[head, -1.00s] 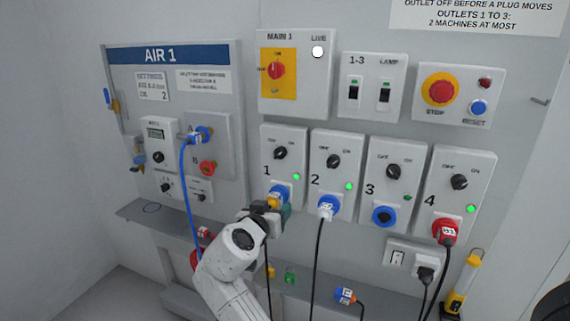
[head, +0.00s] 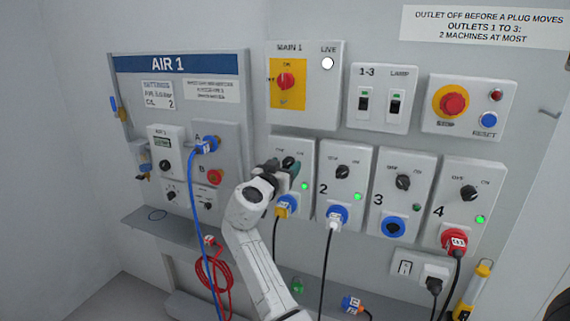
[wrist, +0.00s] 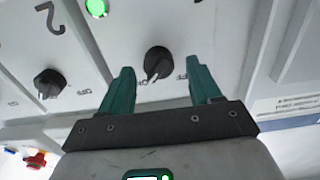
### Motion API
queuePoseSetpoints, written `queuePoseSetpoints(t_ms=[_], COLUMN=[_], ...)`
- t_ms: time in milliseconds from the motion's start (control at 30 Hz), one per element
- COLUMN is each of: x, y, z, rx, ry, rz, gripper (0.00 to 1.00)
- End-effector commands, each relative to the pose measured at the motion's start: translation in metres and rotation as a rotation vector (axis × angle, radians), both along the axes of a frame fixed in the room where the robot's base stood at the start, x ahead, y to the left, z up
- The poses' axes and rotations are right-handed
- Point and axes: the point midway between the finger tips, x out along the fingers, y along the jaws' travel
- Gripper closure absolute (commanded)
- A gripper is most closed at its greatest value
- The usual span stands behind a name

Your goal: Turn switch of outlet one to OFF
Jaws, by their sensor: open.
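The outlet one panel (head: 299,216) is partly covered by my gripper in the head view. Its black rotary switch (wrist: 157,62) shows in the wrist view, its pointer tilted to the lower left of that picture; the labels beside it are too blurred to read. My gripper (wrist: 160,82) is open, with one teal finger on each side of the switch in the picture; I cannot tell whether they touch it. In the head view my gripper (head: 285,169) is at the switch. The outlet one lamp (head: 305,186) glows green. A plug with a yellow part (head: 286,207) sits in its blue socket.
Outlet two (head: 343,190) is close on the right, with a plug and a lit green lamp; its switch (wrist: 49,83) also shows in the wrist view. The MAIN 1 box (head: 303,84) is above. A blue hose (head: 192,210) hangs left of my arm.

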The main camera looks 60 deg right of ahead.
Motion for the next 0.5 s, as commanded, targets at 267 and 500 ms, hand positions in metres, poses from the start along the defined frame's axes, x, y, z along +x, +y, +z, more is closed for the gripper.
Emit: queuePoseSetpoints(t_ms=[267, 500], x=[0.0004, 0.0004], y=[-0.0085, -0.0081], z=[-0.0006, -0.0006], rx=[0.0, 0.001], ry=[0.0, 0.0], rz=[0.0, 0.0], gripper=[0.37, 0.47])
